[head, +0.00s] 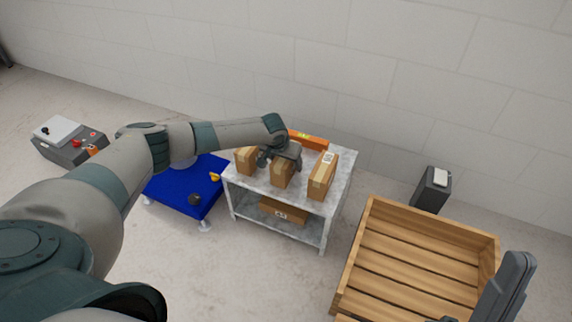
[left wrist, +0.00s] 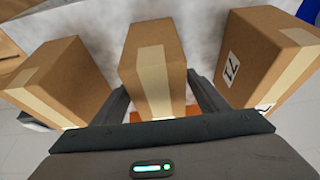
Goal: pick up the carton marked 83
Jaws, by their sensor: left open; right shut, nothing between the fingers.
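Three brown cartons stand on the top of a small grey table: left carton (head: 245,160), middle carton (head: 281,176) and right carton (head: 321,178). My left gripper (head: 280,158) is over the middle carton. In the left wrist view, the open left gripper (left wrist: 160,95) has a finger on each side of the middle carton (left wrist: 152,60); firm contact cannot be told. In that view, the carton at right (left wrist: 262,60) has a label that seems to read 71. No 83 is readable. My right gripper (head: 508,285) is shut and empty at the lower right.
Another labelled carton (head: 284,212) lies on the lower shelf, its number too small to read. An orange object (head: 308,140) lies at the table's back edge (head: 343,160). A blue platform (head: 180,200) stands left, a wooden crate (head: 385,262) right.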

